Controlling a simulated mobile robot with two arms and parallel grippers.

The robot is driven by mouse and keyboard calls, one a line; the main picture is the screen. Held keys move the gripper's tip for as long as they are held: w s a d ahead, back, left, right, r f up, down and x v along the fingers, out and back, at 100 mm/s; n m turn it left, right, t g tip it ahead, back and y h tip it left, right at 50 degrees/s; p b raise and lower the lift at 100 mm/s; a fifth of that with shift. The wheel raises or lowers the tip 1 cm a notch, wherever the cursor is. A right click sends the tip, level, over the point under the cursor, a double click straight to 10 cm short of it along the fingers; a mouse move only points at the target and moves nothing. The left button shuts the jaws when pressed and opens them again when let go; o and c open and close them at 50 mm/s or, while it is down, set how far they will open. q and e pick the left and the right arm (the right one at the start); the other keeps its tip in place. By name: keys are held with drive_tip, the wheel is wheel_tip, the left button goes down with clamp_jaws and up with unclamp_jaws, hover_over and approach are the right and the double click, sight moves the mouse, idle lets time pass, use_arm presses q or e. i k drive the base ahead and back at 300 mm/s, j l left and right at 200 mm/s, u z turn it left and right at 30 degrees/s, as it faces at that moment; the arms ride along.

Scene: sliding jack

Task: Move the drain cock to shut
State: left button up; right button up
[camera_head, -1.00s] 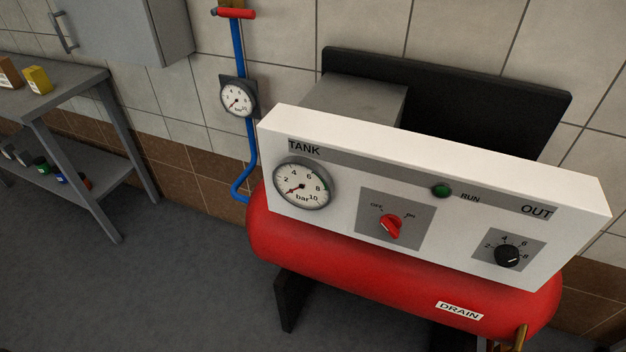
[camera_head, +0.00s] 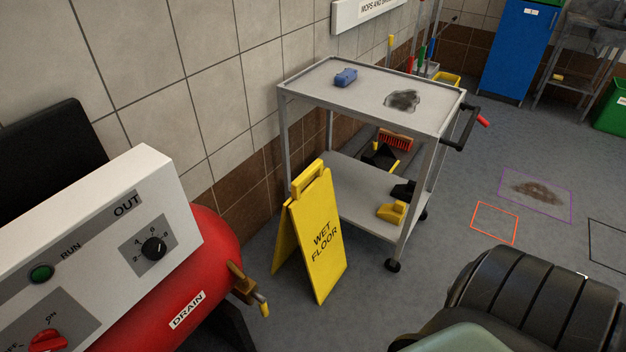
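The drain cock (camera_head: 243,284) is a brass fitting at the lower right end of the red tank (camera_head: 215,238), in the head view. Its yellowish handle (camera_head: 264,309) points downward. A white label reading DRAIN (camera_head: 187,310) is on the tank to its left. The white control panel (camera_head: 110,250) above carries a green RUN lamp, a black OUT knob and a red OFF/ON knob, partly cut off by the frame. Neither of my grippers shows in this view.
A yellow WET FLOOR sign (camera_head: 315,240) stands on the floor right of the tank. Behind it is a grey cart (camera_head: 365,110) with a blue item and a dark stain on top. Open floor (camera_head: 450,250) lies to the right. Dark ribbed parts at the lower right look like mine.

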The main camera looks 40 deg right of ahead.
sight(263, 308)
drive_tip(key=z, duration=0.75)
